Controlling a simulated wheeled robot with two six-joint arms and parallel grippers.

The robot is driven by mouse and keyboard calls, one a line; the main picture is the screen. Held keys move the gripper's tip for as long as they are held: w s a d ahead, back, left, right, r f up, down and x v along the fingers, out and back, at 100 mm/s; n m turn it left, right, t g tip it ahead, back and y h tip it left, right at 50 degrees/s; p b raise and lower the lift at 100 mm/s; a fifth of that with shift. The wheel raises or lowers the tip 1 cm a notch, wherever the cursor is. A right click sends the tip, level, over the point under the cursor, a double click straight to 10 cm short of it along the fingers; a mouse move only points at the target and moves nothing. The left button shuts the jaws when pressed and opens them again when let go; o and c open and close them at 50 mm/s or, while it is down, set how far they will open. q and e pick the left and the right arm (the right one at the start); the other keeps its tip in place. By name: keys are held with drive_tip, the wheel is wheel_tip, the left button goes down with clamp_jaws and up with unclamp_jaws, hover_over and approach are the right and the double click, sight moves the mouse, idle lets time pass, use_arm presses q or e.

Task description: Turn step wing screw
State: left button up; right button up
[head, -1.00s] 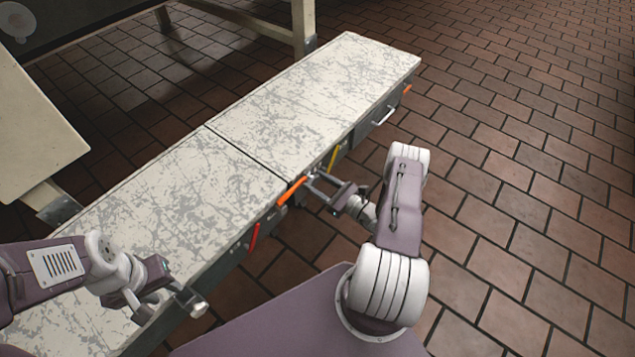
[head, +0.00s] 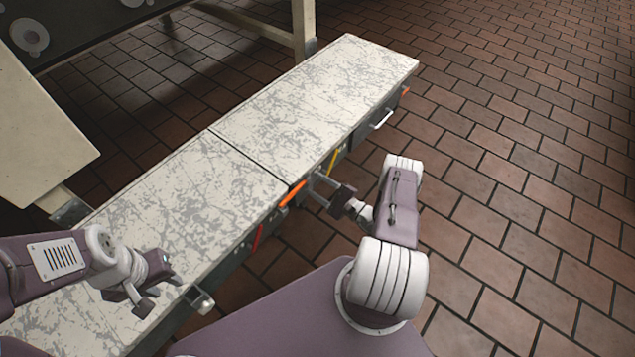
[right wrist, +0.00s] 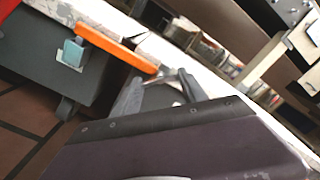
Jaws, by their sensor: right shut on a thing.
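My right gripper (head: 314,187) is at the front edge of the long bench, just right of the orange bar (head: 292,194). In the right wrist view, its two fingers (right wrist: 162,88) are around a small pale metal piece (right wrist: 178,77), close to the end of the orange bar (right wrist: 112,46). This piece is partly hidden, and I cannot tell whether it is the wing screw. My left gripper (head: 161,292) is open and empty above the near end of the bench, with its fingers apart.
The long scratched white bench top (head: 300,105) is bare. Its front has a red bar (head: 257,238), a yellow bar (head: 333,161) and a metal handle (head: 381,119). A pale table (head: 40,130) stands at the left. Tiled floor lies open at the right.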

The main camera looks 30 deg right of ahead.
drive_tip(key=n+p, duration=0.4)
drive_tip(key=n, duration=0.6)
drive_tip(key=shift+p, duration=0.35)
drive_tip(key=shift+n, duration=0.4)
drive_tip(key=o, duration=1.4)
drive_tip(key=shift+c, duration=0.2)
drive_tip(key=p+v, duration=0.2)
drive_tip(key=v, duration=0.7)
drive_tip(key=shift+p, duration=0.35)
